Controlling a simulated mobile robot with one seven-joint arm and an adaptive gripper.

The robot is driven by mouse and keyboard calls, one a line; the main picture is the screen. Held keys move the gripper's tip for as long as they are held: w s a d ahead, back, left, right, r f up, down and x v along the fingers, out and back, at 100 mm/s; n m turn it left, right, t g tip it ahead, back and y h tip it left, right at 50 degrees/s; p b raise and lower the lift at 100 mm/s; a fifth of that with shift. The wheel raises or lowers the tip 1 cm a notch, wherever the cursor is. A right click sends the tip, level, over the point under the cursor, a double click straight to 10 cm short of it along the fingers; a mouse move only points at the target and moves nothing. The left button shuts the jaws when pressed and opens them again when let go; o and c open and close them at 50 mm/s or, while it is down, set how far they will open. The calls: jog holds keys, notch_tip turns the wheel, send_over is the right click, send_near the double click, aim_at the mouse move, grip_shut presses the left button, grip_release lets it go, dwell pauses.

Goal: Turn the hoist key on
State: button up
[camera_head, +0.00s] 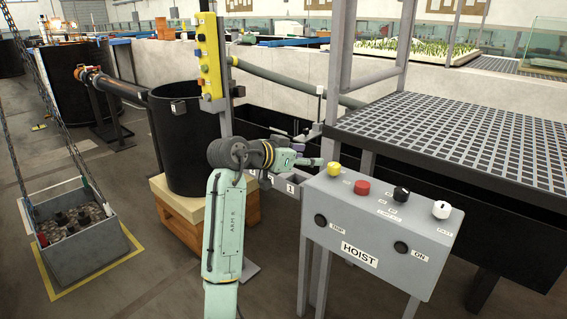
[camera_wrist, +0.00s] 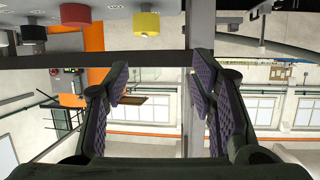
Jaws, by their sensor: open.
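The grey hoist box (camera_head: 345,225) stands on legs at the right front, with a HOIST label on its face. Its top carries a yellow button (camera_head: 334,169), a red button (camera_head: 362,187), a black knob (camera_head: 401,193) and a white knob (camera_head: 441,209). Its face has a dark round fitting at left (camera_head: 320,220) and another by the ON label (camera_head: 400,247). I cannot tell which is the key. My gripper (camera_head: 312,162) is open and empty, just left of the yellow button. In the wrist view, my gripper (camera_wrist: 160,88) shows parted pads; the yellow button (camera_wrist: 146,23) and red button (camera_wrist: 70,22) appear upside down.
A grated platform (camera_head: 450,130) lies behind and right of the box. A yellow pendant box (camera_head: 209,55) hangs on a post behind my arm. A black tub (camera_head: 185,140) stands on a wooden base at left. A grey crate (camera_head: 85,265) hangs on chains at far left.

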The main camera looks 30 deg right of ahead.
aim_at(335, 164)
jog(key=shift+m+g, duration=0.3)
jog(key=shift+g, duration=0.2)
jog(key=p+x, duration=0.1)
jog(key=x, duration=0.6)
jog(key=s+p+x, duration=0.1)
jog(key=x, duration=0.3)
jog(key=shift+d+f+p, duration=0.25)
jog(key=shift+f+p, duration=0.05)
jog(key=shift+f, duration=0.25)
jog(key=shift+c, duration=0.6)
jog(key=shift+s, duration=0.1)
jog(key=c, duration=1)
